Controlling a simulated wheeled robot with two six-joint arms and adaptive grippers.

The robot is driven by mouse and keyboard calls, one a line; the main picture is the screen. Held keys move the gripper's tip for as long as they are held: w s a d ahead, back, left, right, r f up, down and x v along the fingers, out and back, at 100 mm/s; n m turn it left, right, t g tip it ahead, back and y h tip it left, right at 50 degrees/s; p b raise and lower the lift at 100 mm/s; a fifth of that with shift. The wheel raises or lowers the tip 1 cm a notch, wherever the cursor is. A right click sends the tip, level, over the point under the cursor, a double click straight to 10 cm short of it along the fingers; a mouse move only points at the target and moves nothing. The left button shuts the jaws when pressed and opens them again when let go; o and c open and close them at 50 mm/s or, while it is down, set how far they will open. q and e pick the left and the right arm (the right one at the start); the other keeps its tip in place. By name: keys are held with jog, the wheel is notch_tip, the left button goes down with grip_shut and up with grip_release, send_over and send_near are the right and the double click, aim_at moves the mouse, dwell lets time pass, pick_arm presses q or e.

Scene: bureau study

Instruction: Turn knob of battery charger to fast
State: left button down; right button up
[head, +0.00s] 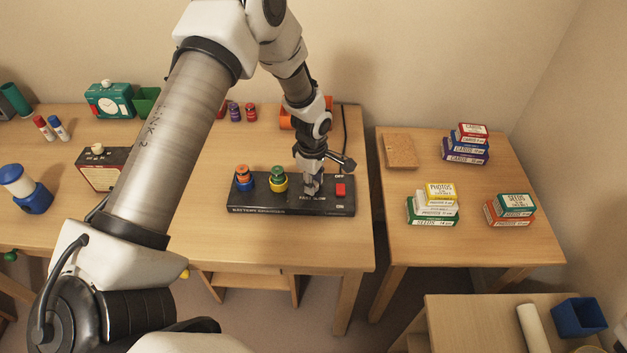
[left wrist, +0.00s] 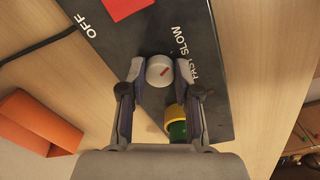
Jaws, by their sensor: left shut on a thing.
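The battery charger (head: 245,210) is a long black box on the desk, with a red switch (head: 341,190) by the OFF label at its right end. My left gripper (head: 312,190) comes down on the charger from above. In the wrist view its fingers (left wrist: 160,70) are shut on the knob, one on each side. The knob is mostly hidden in the head view.
Orange-and-blue (head: 243,178) and green-and-yellow (head: 278,178) cylinders stand on the charger, left of my gripper. An orange object (head: 290,119) and a dark cable (head: 345,130) lie behind it. A side table (head: 390,225) at right holds stacked small boxes (head: 436,206).

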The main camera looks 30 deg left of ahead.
pick_arm(q)
jog(key=shift+s, duration=0.15)
pick_arm(e)
jog(key=shift+r, duration=0.1)
pick_arm(q)
jog(key=m+p, duration=0.1)
jog(key=m, duration=0.1)
jog(key=shift+m, duration=0.4)
jog(key=m, duration=0.2)
jog(key=shift+f+m+p, duration=0.1)
jog(key=shift+m+p, duration=0.25)
jog(key=shift+m, duration=0.05)
jog(key=m, duration=0.2)
jog(key=shift+s+m, duration=0.1)
jog(key=shift+m, duration=1.8)
pick_arm(e)
jog(key=shift+r, duration=0.8)
pick_arm(q)
jog(key=shift+f, duration=0.1)
jog(key=c, duration=0.8)
grip_release()
jog(key=shift+a, duration=0.1)
